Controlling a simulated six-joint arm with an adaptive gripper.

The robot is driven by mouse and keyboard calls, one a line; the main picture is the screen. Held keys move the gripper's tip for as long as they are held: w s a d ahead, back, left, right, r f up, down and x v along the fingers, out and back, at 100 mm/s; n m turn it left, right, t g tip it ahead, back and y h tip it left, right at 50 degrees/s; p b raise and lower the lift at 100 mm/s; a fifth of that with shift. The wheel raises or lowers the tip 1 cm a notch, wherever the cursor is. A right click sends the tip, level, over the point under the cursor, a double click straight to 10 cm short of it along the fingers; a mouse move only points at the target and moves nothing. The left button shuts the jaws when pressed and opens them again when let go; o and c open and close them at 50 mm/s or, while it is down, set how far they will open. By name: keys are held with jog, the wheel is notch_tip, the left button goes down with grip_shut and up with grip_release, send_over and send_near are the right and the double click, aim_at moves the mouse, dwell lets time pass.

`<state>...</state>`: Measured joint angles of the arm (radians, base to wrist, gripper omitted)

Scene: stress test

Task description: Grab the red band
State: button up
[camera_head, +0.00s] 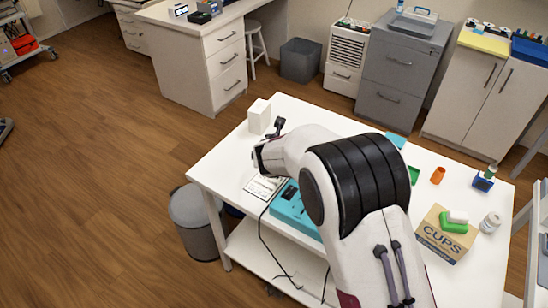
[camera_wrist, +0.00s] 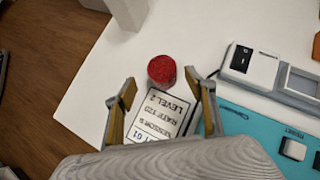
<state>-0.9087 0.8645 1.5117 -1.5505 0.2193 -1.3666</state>
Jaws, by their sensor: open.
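In the wrist view, a small round red thing (camera_wrist: 162,71), which I take for the red band, lies on the white table (camera_wrist: 95,90). It is just beyond my open gripper (camera_wrist: 160,80), roughly centred between the fingertips and not held. How high the fingertips are above it I cannot tell. A white printed card (camera_wrist: 160,115) lies below it in the picture, partly seen between the fingers. In the head view my arm hides the red band, and only a dark part of my gripper (camera_head: 276,126) shows.
A teal device (camera_wrist: 265,135) lies right of my gripper, with a white-grey device (camera_wrist: 262,70) above it. A white box (camera_head: 259,117) stands near the table's far left corner. A cups carton (camera_head: 446,240), an orange cup (camera_head: 437,175) and a white jar (camera_head: 491,222) stand on the right.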

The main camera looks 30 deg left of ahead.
jog(key=shift+w+f, duration=0.1)
dwell(0.3)
jog(key=shift+d+x, duration=0.2)
jog(key=shift+x, duration=2.45)
jog(key=c, duration=1.2)
